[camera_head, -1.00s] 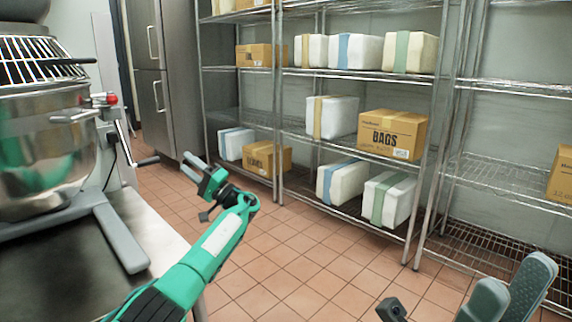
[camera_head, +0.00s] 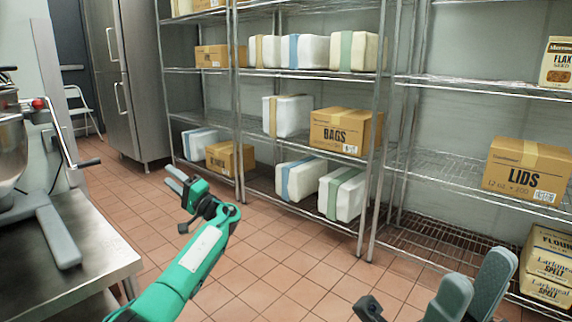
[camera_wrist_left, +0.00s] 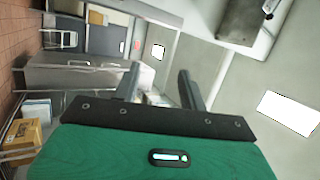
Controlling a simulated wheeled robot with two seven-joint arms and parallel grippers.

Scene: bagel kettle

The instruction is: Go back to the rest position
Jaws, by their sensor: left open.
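In the head view my left gripper (camera_head: 172,179) is at the end of my green arm, held up in the air over the tiled floor, between the steel table and the shelves. In the left wrist view my left gripper (camera_wrist_left: 158,80) has its two dark fingers apart, with nothing between them. At the bottom right of the head view, grey finger-like parts of my right gripper (camera_head: 474,285) show close to the camera.
The steel table (camera_head: 95,235) with part of a mixer (camera_head: 45,225) is at the left. Wire shelves (camera_head: 430,170) with boxes, including a BAGS box (camera_head: 345,132) and a LIDS box (camera_head: 525,170), stand behind. The tiled floor (camera_head: 270,265) between is clear.

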